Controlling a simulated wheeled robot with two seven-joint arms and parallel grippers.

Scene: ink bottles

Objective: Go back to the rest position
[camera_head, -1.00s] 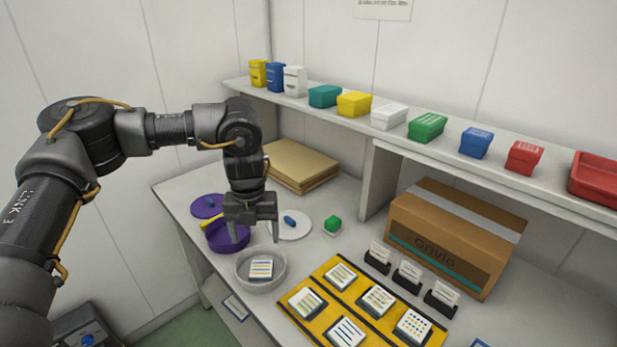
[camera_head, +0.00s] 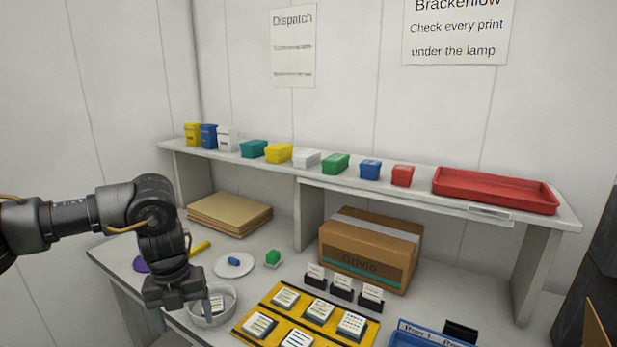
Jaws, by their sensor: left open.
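My left gripper (camera_head: 177,303) comes in from the left and points down, just left of a clear round bowl (camera_head: 229,307). It is open, with nothing seen between its fingers. A printed tile (camera_head: 216,303) lies in the bowl, partly hidden by the gripper. A purple lid (camera_head: 142,265) and a yellow stick (camera_head: 201,247) show behind my left arm. The purple bowl is hidden behind the gripper. My right gripper is out of view.
A yellow board (camera_head: 268,309) with several printed tiles lies at the front. A white plate (camera_head: 222,268) holds a blue piece (camera_head: 234,262). A green block (camera_head: 272,257) and a cardboard box (camera_head: 370,246) stand behind. A shelf with small bins and a red tray (camera_head: 495,187) runs above.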

